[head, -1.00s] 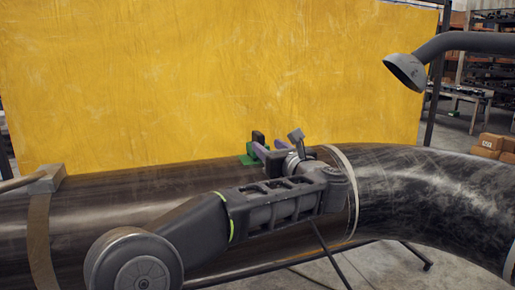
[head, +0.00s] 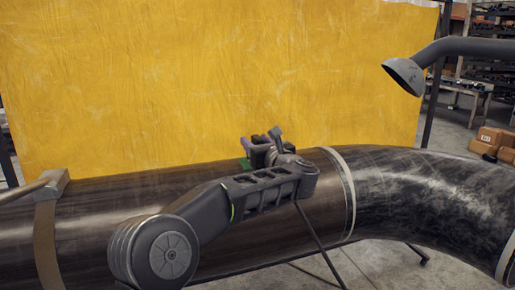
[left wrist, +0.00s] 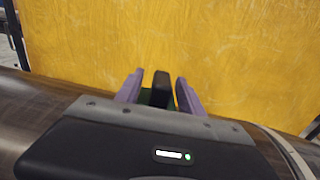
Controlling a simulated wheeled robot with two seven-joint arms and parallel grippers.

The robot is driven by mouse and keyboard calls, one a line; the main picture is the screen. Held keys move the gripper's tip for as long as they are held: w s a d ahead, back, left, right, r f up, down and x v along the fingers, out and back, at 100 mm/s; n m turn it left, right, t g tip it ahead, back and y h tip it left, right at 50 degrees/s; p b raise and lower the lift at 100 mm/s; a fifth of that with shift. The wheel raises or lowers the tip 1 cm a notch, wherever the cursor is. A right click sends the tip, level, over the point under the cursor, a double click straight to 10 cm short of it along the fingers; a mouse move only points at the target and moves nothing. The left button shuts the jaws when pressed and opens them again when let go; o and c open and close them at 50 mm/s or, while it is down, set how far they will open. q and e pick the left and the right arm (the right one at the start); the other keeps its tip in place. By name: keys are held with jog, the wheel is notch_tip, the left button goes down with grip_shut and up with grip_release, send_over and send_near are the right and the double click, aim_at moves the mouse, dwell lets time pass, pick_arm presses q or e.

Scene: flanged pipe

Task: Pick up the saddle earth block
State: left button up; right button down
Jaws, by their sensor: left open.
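The saddle earth block has a green base (head: 245,164) and sits on top of the dark pipe (head: 120,198), near its far side. In the left wrist view its dark upright grip (left wrist: 161,89) stands between the purple fingers, with a little green showing low behind. My left gripper (head: 253,145) is open, with one finger on each side of the grip. Narrow gaps show on both sides, so it does not look clamped. In the head view my gripper and forearm hide most of the block. My right gripper is not in view.
A yellow curtain (head: 200,70) hangs close behind the pipe. A grey block with a rod (head: 57,182) sits on the pipe at the left. A grey hooded duct (head: 405,72) hangs at the upper right. Boxes (head: 490,137) and shelves stand beyond.

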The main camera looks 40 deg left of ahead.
pick_arm(q)
jog(key=shift+x, duration=1)
grip_shut()
dwell(0.8)
jog(key=shift+r, duration=0.15)
